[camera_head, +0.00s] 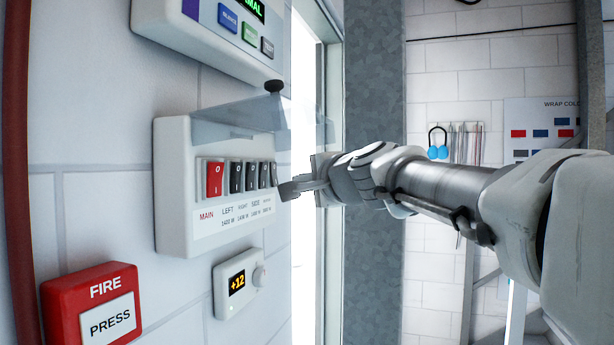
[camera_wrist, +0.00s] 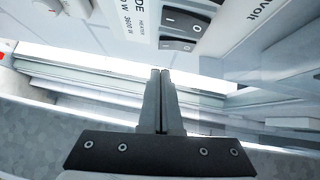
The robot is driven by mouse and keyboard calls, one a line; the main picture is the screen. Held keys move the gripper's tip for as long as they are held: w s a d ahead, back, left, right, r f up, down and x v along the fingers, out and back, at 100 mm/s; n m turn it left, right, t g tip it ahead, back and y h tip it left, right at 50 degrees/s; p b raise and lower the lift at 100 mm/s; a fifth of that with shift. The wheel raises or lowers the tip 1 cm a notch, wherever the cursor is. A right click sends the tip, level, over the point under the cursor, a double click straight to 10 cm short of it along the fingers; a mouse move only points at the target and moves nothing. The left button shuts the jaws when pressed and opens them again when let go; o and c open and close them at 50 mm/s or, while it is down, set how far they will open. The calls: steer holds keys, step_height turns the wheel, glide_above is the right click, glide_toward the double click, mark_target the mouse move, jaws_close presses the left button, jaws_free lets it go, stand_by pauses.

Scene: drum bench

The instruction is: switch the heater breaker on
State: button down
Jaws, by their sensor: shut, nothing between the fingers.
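The white breaker box (camera_head: 172,190) is on the wall, with a row of rocker switches. The red main rocker (camera_head: 214,179) is at the left, with black rockers to its right. The heater breaker (camera_head: 275,174) is the rightmost, partly hidden by my fingers in the head view. In the wrist view the heater breaker (camera_wrist: 178,45) is the end rocker, near the HEATER label (camera_wrist: 140,15). I cannot tell which way it is tipped. My gripper (camera_head: 286,189) is shut and empty at the box's right edge. Its fingertips (camera_wrist: 160,72) appear just short of the heater breaker.
A control panel (camera_head: 165,25) is above, a thermostat (camera_head: 222,295) below. A red fire button box (camera_head: 65,305) is at lower left. A doorway edge (camera_head: 330,265) is right of the box.

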mark_target(278, 183)
steer(key=shift+w+a+f, duration=0.1)
steer(key=shift+w+a, duration=0.1)
steer(key=shift+a, duration=0.5)
steer(key=shift+w+a, duration=0.2)
steer(key=shift+a, duration=0.5)
steer(key=shift+a+f+b, duration=0.1)
steer(key=shift+a+b, duration=0.15)
steer(key=shift+b, duration=0.65)
steer(key=shift+w, duration=0.1)
